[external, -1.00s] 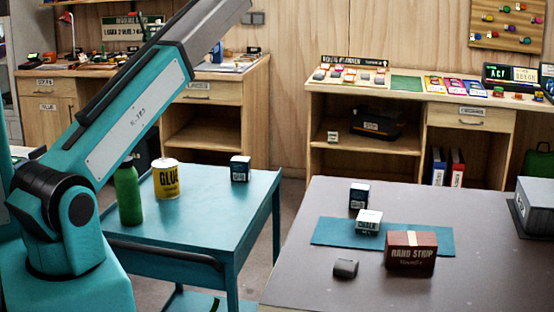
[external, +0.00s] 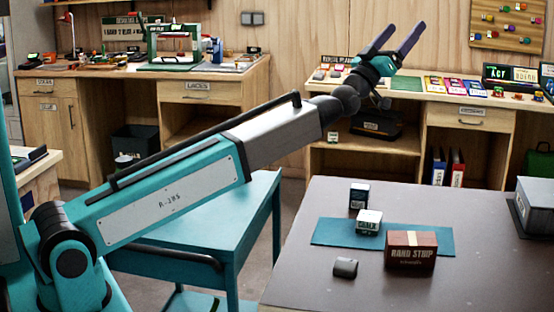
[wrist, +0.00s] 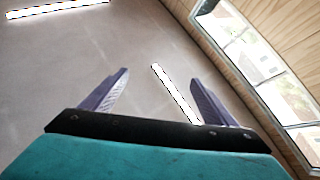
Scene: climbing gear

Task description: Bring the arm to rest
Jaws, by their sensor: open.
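My arm reaches from the lower left up to the right in the external view. My gripper (external: 396,42) is raised above the back bench, with its purple fingers pointing up and to the right. The two fingers stand apart with nothing between them. In the wrist view the gripper (wrist: 158,95) is also open and empty, and beyond it are a pale ceiling with bright strip lights, a wood wall and a window.
A grey table (external: 310,262) at right bears a blue mat (external: 330,234), a white chalk box (external: 368,222), a dark box (external: 359,195), a brown hand strip box (external: 410,251) and a small grey block (external: 345,267). A teal cart (external: 190,215) stands partly behind my arm.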

